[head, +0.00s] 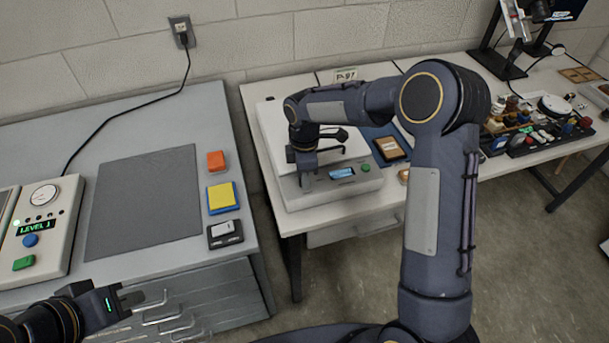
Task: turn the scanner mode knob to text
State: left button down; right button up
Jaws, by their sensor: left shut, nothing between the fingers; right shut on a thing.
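The scanner (287,196) is a pale flat box on the middle table, with a small lit blue display (341,173) and a green button (365,168) on its front panel. My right gripper (308,181) reaches down to the left part of that panel and is shut on the mode knob. The fingers hide the knob and its markings, so I cannot tell which mode it points to. The display text is too small to read. My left gripper (135,298) is shut and empty at the lower left, in front of the grey cabinet drawers, away from the scanner.
The left grey cabinet holds a dark mat (145,203), an orange block (216,161), a yellow-and-blue block (223,197) and a console reading LEVEL 1 (40,227). A framed brown item (391,149) lies right of the scanner. Many small objects crowd the right table.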

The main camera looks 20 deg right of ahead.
jog(key=m, duration=0.3)
jog(key=shift+m+b, duration=0.3)
jog(key=shift+m, duration=0.1)
jog(key=m, duration=0.3)
jog(key=shift+m, duration=0.3)
jog(key=m+b, duration=0.1)
jog(key=m, duration=0.5)
jog(key=shift+s+y, duration=0.1)
jog(key=shift+y, duration=0.2)
jog(key=shift+m+t, duration=0.3)
jog(key=shift+m, duration=0.1)
jog(key=o, duration=1)
jog(key=r, duration=0.8)
jog(key=shift+d, duration=0.2)
